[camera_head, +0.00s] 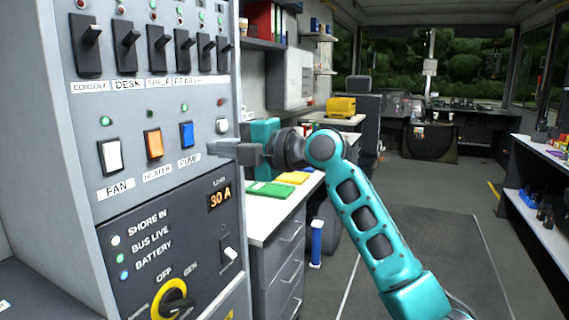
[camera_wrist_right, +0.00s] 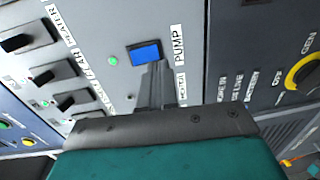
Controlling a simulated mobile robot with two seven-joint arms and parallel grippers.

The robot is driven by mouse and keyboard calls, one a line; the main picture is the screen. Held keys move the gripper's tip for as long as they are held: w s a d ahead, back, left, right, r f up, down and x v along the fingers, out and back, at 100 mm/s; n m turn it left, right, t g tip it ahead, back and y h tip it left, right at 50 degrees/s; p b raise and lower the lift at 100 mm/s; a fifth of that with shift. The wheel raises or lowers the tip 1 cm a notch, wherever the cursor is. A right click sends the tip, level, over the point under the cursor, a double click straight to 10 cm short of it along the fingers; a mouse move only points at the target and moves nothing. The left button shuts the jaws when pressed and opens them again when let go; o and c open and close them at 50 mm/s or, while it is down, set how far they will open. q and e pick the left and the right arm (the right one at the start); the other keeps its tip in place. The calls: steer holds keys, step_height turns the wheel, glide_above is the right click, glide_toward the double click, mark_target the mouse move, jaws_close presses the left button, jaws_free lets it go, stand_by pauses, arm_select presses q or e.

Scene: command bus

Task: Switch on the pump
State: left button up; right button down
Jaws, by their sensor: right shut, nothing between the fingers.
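The pump switch (camera_head: 187,134) is a blue rocker on the grey panel, right of the orange heater switch (camera_head: 154,144) and white fan switch (camera_head: 111,155). The label PUMP is below it. A small green lamp (camera_head: 185,113) above it looks lit. My right gripper (camera_head: 212,148) is shut and empty, its tips pointing at the panel just right of and below the blue rocker. In the wrist view the fingertips (camera_wrist_right: 157,66) lie at the edge of the blue rocker (camera_wrist_right: 145,52). I cannot tell whether they touch it. My left gripper is not in view.
Black toggle switches (camera_head: 126,46) line the panel above. A counter (camera_head: 262,218) stands behind; the aisle floor is clear.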

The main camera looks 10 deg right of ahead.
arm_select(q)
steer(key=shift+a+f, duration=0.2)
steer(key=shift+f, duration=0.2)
arm_select(e)
steer(key=f+v, duration=0.2)
steer(key=v, duration=0.7)
steer(key=shift+s+d, duration=0.2)
steer(key=shift+d, duration=0.1)
steer(key=s+d+f+m+t+h+p, duration=0.1)
steer(key=d+f+m+h+p, duration=0.15)
steer(key=f+m, duration=0.7)
steer(key=s+d+f+m+t+h+p, duration=0.15)
steer(key=f+m+h+p, duration=0.35)
steer(key=f, duration=0.7)
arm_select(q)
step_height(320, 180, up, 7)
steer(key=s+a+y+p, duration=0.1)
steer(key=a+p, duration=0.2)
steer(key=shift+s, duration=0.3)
arm_select(e)
steer(key=s+d+f+m+h, duration=0.2)
steer(key=s+f+m, duration=0.4)
steer(key=s, duration=0.5)
steer(key=s+d+f+m+g+h, duration=0.1)
steer(key=s+d+f+m, duration=0.3)
steer(key=s+f, duration=0.5)
steer(key=shift+s+d+f+m+h, duration=0.4)
steer(key=shift+s+m+h, duration=0.45)
steer(key=shift+s+m, duration=0.25)
